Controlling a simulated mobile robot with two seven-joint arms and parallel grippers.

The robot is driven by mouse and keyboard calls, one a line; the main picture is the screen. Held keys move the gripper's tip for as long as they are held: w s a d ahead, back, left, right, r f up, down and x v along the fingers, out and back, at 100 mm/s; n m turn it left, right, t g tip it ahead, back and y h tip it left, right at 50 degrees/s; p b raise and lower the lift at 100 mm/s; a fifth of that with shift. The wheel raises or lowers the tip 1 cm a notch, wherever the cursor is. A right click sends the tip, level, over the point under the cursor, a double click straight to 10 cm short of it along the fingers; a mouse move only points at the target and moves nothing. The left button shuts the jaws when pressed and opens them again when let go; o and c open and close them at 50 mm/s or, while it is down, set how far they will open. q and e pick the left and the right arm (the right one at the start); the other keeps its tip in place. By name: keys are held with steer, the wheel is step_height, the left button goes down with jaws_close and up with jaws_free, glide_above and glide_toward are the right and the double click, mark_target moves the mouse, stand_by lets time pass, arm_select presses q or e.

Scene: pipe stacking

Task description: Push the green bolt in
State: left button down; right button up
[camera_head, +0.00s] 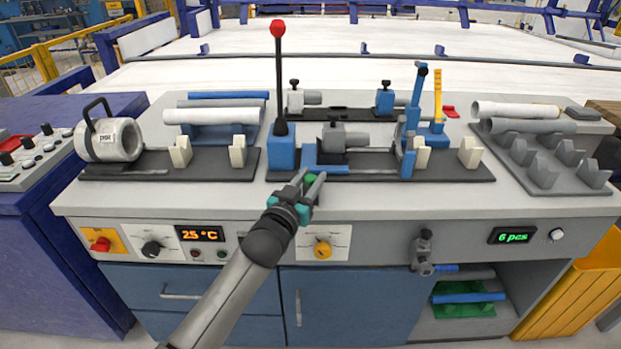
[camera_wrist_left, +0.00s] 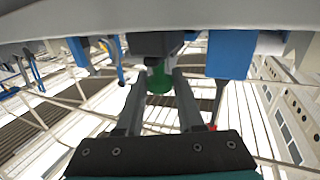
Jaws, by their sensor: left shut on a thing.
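The green bolt (camera_head: 311,179) shows as a small green patch at the front of the middle fixture (camera_head: 390,167) on the bench. In the left wrist view the green bolt (camera_wrist_left: 158,80) is a short green cylinder under a dark block. My left gripper (camera_head: 312,181) has its fingers on either side of the bolt at the bench's front. In the left wrist view the gripper (camera_wrist_left: 160,82) is closed around the bolt, which is partly hidden by the fingers and the block. My right gripper does not show.
A blue block with a red-knobbed lever (camera_head: 279,90) stands just left of the bolt. A blue upright clamp (camera_head: 415,105) stands to the right. A grey pipe rack (camera_head: 540,165) is at the far right. The bench front carries knobs and a yellow dial (camera_head: 323,249) below.

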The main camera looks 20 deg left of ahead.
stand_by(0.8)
arm_select(q)
steer(key=shift+w+a, duration=0.15)
steer(key=shift+w, duration=0.65)
steer(key=shift+w+a, duration=0.1)
steer(key=shift+w, duration=0.25)
steer(key=shift+w+a+r, duration=0.1)
steer(key=shift+w, duration=0.05)
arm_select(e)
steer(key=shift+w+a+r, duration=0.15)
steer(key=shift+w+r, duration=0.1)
arm_select(q)
steer(key=c, duration=1)
jaws_free()
steer(key=shift+o, duration=0.9)
steer(key=shift+w, duration=0.15)
steer(key=o, duration=0.3)
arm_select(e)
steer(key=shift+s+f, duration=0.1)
